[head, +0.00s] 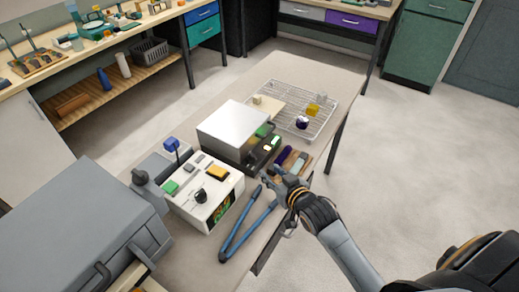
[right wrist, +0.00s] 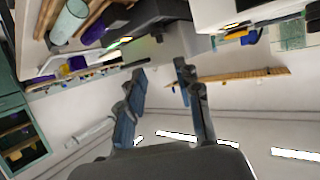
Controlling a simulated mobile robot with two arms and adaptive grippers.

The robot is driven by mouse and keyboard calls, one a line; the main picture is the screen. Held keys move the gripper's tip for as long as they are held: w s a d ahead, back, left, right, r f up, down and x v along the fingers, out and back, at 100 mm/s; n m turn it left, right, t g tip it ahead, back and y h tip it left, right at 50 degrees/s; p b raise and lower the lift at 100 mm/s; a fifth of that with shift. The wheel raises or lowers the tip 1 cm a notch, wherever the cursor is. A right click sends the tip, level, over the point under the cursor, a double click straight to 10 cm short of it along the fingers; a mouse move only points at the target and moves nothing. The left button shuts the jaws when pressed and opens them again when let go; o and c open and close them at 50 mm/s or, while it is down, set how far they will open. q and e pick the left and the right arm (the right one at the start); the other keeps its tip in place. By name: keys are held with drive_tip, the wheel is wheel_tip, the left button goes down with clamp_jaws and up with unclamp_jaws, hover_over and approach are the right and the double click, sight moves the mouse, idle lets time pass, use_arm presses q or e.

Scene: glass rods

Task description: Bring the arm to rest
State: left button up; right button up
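My right arm comes in from the lower right in the head view. Its gripper (head: 276,182) is over the near right part of the table (head: 185,268). In the right wrist view the blue-padded fingers of this gripper (right wrist: 162,76) stand apart with nothing held between them. Blue-handled tongs (head: 238,238) lie left of and below the gripper in the head view; whether they touch it I cannot tell. A dark purple piece (head: 284,156) and brown pieces lie just beyond the gripper. My left gripper is not in view.
A silver-topped box (head: 228,127) and a white control box (head: 207,203) stand on the table. Beyond is a wire rack (head: 291,92) with small blocks. A large grey machine (head: 75,235) stands at left. The floor right of the table is clear.

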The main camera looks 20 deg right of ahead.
drive_tip(key=s+a+f+n+g, duration=0.15)
drive_tip(key=s+g, duration=0.35)
drive_tip(key=s, duration=0.8)
drive_tip(key=s+a+f+g, duration=0.25)
drive_tip(key=s+g, duration=0.25)
drive_tip(key=s, duration=0.8)
wheel_tip(320, 180, down, 28)
drive_tip(key=g+b, duration=0.1)
drive_tip(key=b, duration=0.2)
drive_tip(key=s+d+f+g+h+b, duration=0.1)
drive_tip(key=s+d+f+b, duration=0.2)
drive_tip(key=s+f, duration=1.5)
wheel_tip(320, 180, down, 2)
drive_tip(key=shift+d+f+g, duration=0.1)
drive_tip(key=shift+d+g, duration=0.2)
